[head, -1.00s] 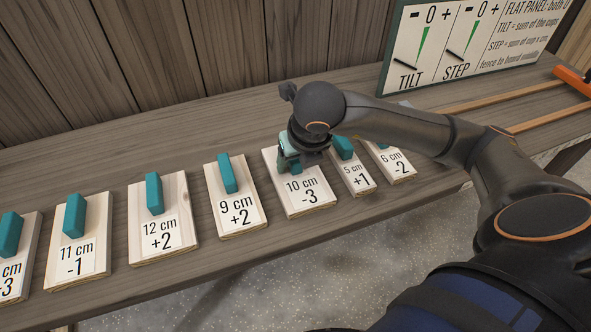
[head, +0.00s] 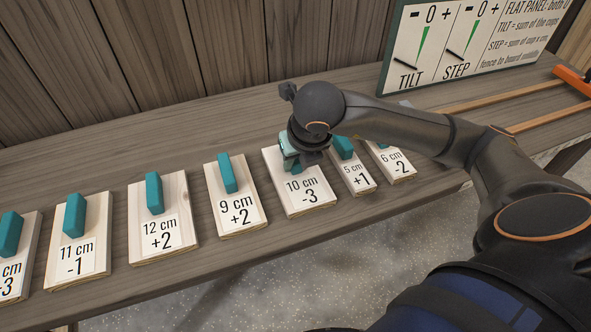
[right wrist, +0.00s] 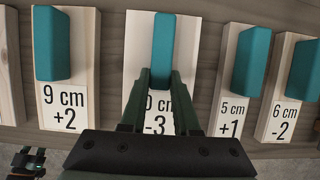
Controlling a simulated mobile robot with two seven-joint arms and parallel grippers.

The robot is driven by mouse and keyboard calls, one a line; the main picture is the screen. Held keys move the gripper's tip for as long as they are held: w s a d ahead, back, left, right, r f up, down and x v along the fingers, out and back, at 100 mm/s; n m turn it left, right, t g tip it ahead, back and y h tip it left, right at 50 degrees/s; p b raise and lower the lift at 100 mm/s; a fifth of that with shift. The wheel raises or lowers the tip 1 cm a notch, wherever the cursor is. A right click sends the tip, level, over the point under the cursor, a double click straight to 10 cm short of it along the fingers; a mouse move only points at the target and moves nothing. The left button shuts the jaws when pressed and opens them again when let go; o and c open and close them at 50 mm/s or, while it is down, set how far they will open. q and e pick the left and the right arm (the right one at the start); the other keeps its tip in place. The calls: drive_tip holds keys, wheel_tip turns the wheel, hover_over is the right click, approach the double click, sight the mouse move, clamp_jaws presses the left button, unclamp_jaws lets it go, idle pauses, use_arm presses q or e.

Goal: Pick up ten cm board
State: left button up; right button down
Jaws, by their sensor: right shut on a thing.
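The ten cm board (head: 307,203) is a pale wooden block labelled "10 cm -3". It lies on the bench between the 9 cm and 5 cm boards. My right gripper (head: 290,162) is over its far part and shut on its teal handle. In the right wrist view the fingers (right wrist: 161,80) close on both sides of the teal handle (right wrist: 163,35), and the board (right wrist: 200,45) lies beneath. In the head view the handle is mostly hidden by the gripper. The board appears to rest on the bench.
The 9 cm board (head: 245,207) is close on the left and the 5 cm board (head: 358,181) close on the right. The 12 cm (head: 180,205) and 11 cm (head: 98,225) boards stand further left, the 6 cm board (head: 398,166) further right. A sign panel (head: 450,50) stands behind.

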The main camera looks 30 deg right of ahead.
sight(296, 183)
drive_tip(key=shift+r, duration=0.15)
drive_tip(key=shift+r, duration=0.65)
use_arm(q)
drive_tip(key=shift+m+h, duration=0.3)
drive_tip(key=shift+h, duration=0.1)
drive_tip(key=d+f+b, duration=0.1)
drive_tip(key=b, duration=0.1)
drive_tip(key=w+d+f+b, duration=0.1)
drive_tip(key=f+b, duration=0.1)
drive_tip(key=b, duration=0.1)
drive_tip(key=shift+w+d, duration=0.2)
drive_tip(key=shift+d, duration=0.2)
use_arm(e)
drive_tip(key=s+a+r, duration=0.6)
drive_tip(key=s+r, duration=0.5)
drive_tip(key=s, duration=0.1)
drive_tip(key=shift+s+a+r, duration=0.2)
drive_tip(key=shift+a+r, duration=0.05)
drive_tip(key=shift+a, duration=0.1)
use_arm(q)
drive_tip(key=shift+r, duration=0.1)
